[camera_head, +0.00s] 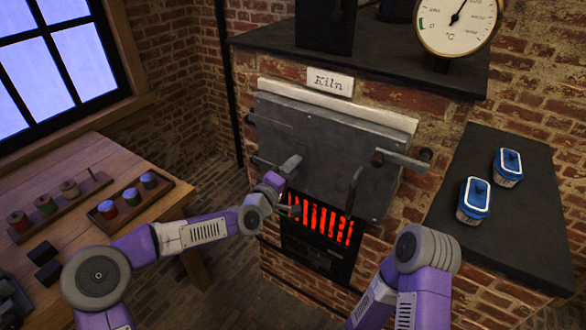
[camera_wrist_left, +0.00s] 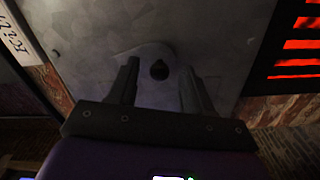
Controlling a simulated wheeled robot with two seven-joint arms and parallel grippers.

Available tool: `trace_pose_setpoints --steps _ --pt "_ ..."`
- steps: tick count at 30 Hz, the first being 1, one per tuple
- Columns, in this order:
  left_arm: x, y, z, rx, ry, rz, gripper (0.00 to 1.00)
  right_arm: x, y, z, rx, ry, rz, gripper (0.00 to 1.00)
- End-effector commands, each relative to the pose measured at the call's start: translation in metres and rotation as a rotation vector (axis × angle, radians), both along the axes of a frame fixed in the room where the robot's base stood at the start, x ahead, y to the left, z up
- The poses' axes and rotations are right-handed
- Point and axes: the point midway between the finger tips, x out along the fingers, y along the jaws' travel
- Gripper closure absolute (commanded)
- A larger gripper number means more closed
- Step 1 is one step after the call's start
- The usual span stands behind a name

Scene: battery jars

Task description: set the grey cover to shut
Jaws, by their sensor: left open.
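The grey cover (camera_head: 315,135) is a broad metal plate on the front of the brick kiln, under the "Kiln" sign (camera_head: 330,81). A pale strip shows along its top edge. Below it, a glowing red grate (camera_head: 320,222) is in view. My left gripper (camera_head: 289,187) is open at the cover's lower left. In the left wrist view, its two fingers stand on either side of a dark round knob (camera_wrist_left: 160,69) on a grey base; I cannot tell whether they touch it. The grey plate (camera_wrist_left: 95,45) also fills much of that view. My right gripper is out of view.
A dark side counter (camera_head: 530,220) at right holds two blue-lidded jars (camera_head: 474,199) (camera_head: 508,166). A wooden table (camera_head: 100,180) at left carries racks of small jars and dark blocks. A dial gauge (camera_head: 458,25) stands above.

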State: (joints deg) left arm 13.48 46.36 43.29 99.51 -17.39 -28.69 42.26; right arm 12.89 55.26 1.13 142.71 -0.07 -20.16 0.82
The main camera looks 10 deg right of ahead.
Motion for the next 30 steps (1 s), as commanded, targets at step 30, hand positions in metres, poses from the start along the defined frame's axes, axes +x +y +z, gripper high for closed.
trace_pose_setpoints --steps 30 --pt "-0.055 0.042 0.0 -0.001 0.001 -0.001 0.5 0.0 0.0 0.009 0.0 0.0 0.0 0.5"
